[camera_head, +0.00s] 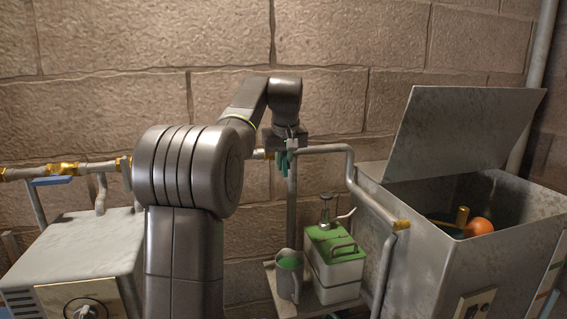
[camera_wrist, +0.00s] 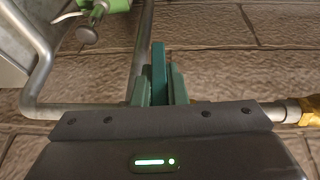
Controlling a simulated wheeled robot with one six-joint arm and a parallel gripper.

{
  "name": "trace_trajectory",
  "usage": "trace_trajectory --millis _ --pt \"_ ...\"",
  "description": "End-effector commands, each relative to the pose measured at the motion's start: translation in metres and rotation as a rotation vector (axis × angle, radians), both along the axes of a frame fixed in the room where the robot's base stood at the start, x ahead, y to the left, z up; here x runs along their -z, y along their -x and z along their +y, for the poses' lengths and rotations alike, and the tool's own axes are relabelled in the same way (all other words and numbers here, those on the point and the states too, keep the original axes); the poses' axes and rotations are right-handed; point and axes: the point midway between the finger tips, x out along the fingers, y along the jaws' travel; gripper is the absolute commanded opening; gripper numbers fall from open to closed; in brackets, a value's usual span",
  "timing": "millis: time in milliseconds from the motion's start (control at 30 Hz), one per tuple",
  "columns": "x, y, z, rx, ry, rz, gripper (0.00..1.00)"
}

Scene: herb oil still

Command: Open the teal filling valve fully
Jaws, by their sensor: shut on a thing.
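The teal valve handle (camera_wrist: 159,72) stands between the two green fingers of my gripper (camera_wrist: 160,90) in the wrist view. My gripper is shut on it. The handle points crosswise to the pipe (camera_wrist: 75,112) that runs left and right there. The valve body is hidden behind my gripper's housing. In the head view my gripper (camera_head: 286,158) is at the pipe near the wall, and only a little teal shows around the fingers.
An open metal tank (camera_head: 450,262) with a raised lid (camera_head: 465,125) and an orange float (camera_head: 478,227) stands at right. A green-topped white container (camera_head: 335,268) and a jug (camera_head: 289,275) sit below my gripper. A blue handle (camera_head: 52,181) is on the left pipe.

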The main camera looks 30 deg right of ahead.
Motion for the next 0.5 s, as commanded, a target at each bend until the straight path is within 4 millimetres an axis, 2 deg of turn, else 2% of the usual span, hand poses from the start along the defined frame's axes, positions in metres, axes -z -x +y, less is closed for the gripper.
trace_trajectory --millis 500 --pt "0.0043 -0.0009 0.0018 -0.006 0.412 0.129 0.00"
